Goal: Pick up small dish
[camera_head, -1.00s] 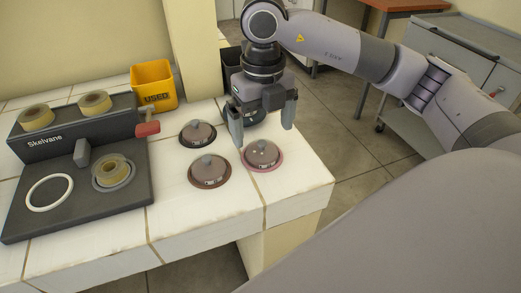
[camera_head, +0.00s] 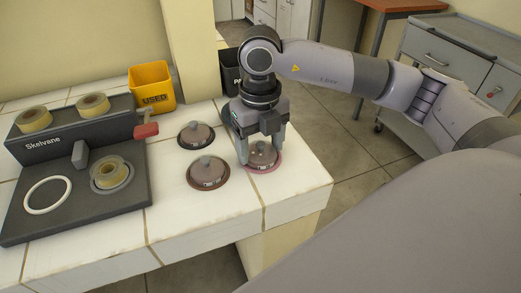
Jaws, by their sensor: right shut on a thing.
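Three small lidded dishes stand on the white tiled bench. The right dish (camera_head: 263,157), with a pinkish rim, is between the fingers of my right gripper (camera_head: 261,157). The gripper points down and is shut on this dish, which rests at bench level. The fingers hide part of its lid. The front dish (camera_head: 208,175) with a reddish-brown rim and the back dish (camera_head: 196,136) with a dark rim stand to its left, clear of the gripper. My left gripper is not in view.
A dark Skelvane device (camera_head: 75,205) with tan rings and a white ring (camera_head: 47,195) fills the left of the bench. A yellow USED bin (camera_head: 151,87) and a black bin (camera_head: 231,70) stand behind. The bench's right edge is close to the held dish.

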